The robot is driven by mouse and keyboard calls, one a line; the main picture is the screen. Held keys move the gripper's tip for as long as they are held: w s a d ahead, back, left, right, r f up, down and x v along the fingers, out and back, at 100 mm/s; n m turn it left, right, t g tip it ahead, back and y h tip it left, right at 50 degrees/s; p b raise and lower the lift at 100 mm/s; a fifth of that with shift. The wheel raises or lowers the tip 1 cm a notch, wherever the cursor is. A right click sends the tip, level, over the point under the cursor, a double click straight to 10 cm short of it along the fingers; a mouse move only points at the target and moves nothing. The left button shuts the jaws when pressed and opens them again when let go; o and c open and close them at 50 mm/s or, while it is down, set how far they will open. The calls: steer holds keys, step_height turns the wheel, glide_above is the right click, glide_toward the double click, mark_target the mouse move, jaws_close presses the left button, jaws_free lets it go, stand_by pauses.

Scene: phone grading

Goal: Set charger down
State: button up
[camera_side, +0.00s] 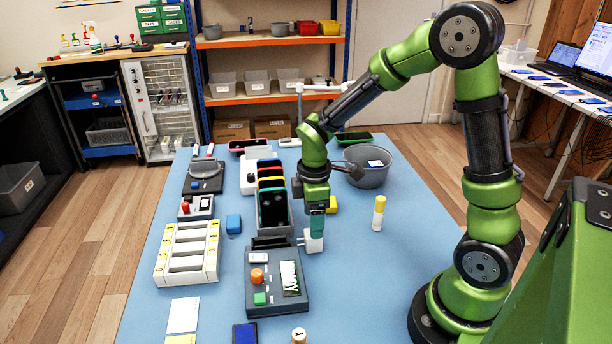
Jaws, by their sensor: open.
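The charger looks to be the small white block (313,243) on the blue table, just right of the grey test box (262,293). My gripper (316,229) points straight down directly over the white block, with its teal fingers at the block's top. The gripper is open. The fingertips are small here, and I cannot tell whether they still touch the block. The block appears upright, and its underside is hard to make out.
A rack of phones (273,205) stands close left of my gripper. A white slotted tray (188,252) lies further left. A grey bin (368,178) is behind, and a yellow-capped glue stick (378,213) stands to the right. The table's right front is clear.

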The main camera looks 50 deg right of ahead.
steer(key=s+a+r+m+t+y, duration=0.1)
steer(key=s+a+r+m+t, duration=0.2)
steer(key=s+r+m, duration=0.2)
steer(key=s+a+r+m+t+y, duration=0.1)
steer(key=s+a+r+m+t, duration=0.2)
steer(key=r+m, duration=0.5)
step_height(320, 180, up, 4)
steer(key=shift+s+r+t, duration=0.25)
steer(key=shift+s+t, duration=0.35)
steer(key=shift+s, duration=0.65)
